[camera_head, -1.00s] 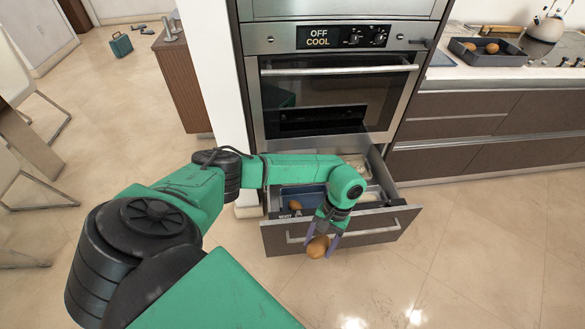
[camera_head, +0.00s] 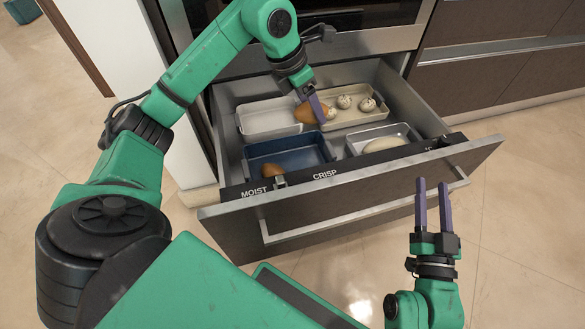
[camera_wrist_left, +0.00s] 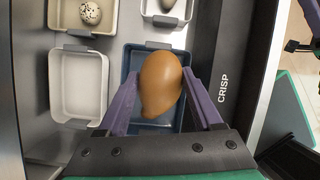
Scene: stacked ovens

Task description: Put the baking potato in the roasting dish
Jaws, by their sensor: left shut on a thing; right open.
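My left gripper (camera_head: 316,107) is shut on the brown baking potato (camera_head: 307,113) and holds it up over the open drawer. In the left wrist view the potato (camera_wrist_left: 160,85) sits between both fingers, above the blue dish (camera_wrist_left: 130,63). In the head view this blue dish (camera_head: 286,150) is at the drawer's front left, with another brown, rounded item (camera_head: 272,171) at its near end. No dish is marked as the roasting dish, so I cannot tell which it is. My right gripper (camera_head: 433,207) is open and empty, in front of the drawer's right side.
The drawer (camera_head: 370,194) also holds an empty pale tray (camera_head: 262,133), a cream tray (camera_head: 350,119) with speckled eggs (camera_head: 367,104), and a grey tray (camera_head: 357,150) with a pale oblong item (camera_head: 384,143). Its front panel stands out into the room. Open floor lies to the right.

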